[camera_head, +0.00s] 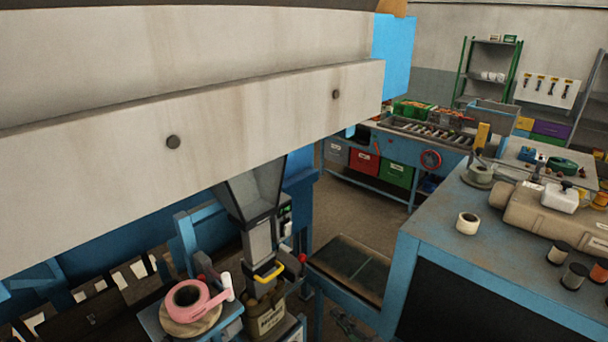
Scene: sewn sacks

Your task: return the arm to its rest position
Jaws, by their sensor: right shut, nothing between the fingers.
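My right gripper (347,324) shows small and dark at the bottom edge, below the blue-framed platform (350,268) and left of the near workbench (450,232). It is shut and empty, apart from the things around it. Most of its arm is out of view. My left gripper is not in view. A brown sack (268,318) with a pale label stands under the grey filling spout (258,240), left of my right gripper.
A pink roll (190,298) lies on a small stand beside the sack. The near workbench bears a beige machine (545,208), a white roll (467,223) and several spools. Floor shows between platform and far bench.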

